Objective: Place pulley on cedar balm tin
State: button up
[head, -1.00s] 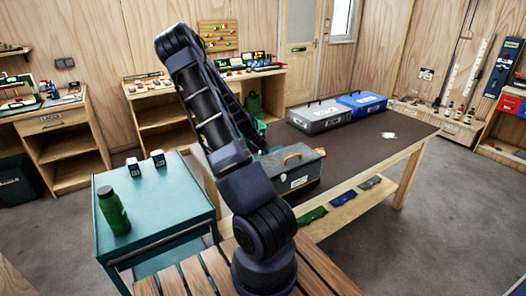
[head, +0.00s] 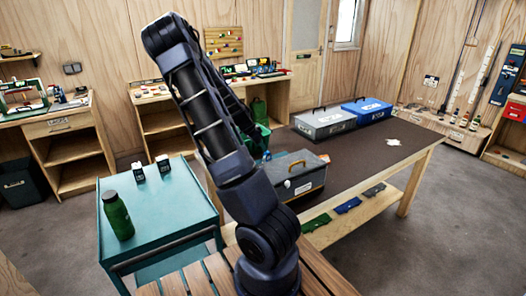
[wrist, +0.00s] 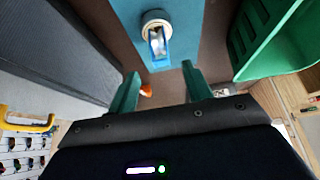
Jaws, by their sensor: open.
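In the wrist view, a small blue piece with a silvery wheel (wrist: 158,44), which looks like the pulley, lies on a blue strip beyond my fingertips. A round cream-rimmed thing (wrist: 154,17) touches or overlaps its far end. I cannot tell whether this is the cedar balm tin or part of the pulley. My gripper (wrist: 160,80) is open, with two green fingers apart and nothing held between them. In the head view my arm hides most of that spot, and neither gripper nor pulley shows clearly.
A grey toolbox (head: 297,180) stands close on the left in the wrist view, and a green bin (wrist: 270,40) on the right. A small orange thing (wrist: 146,89) lies near the fingers. The brown bench top (head: 370,155) is mostly clear on the right.

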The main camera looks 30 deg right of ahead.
jog(key=s+a+r+n+t+y, duration=0.1)
jog(key=s+a+r+n+y, duration=0.3)
jog(key=s+a+r, duration=0.45)
jog(key=s+a+r+n+t+y, duration=0.2)
jog(key=s+a+r+n, duration=0.35)
jog(key=a+r, duration=0.5)
jog(key=s+a+r+n, duration=0.3)
jog(key=s+a+n, duration=0.1)
jog(key=s, duration=0.4)
jog(key=s+a+r+n+t, duration=0.1)
jog(key=s+a+r+n, duration=0.3)
jog(key=s+a, duration=0.3)
jog(key=shift+s+a+r+t, duration=0.2)
jog(key=shift+s+t, duration=0.1)
jog(key=shift+s, duration=0.5)
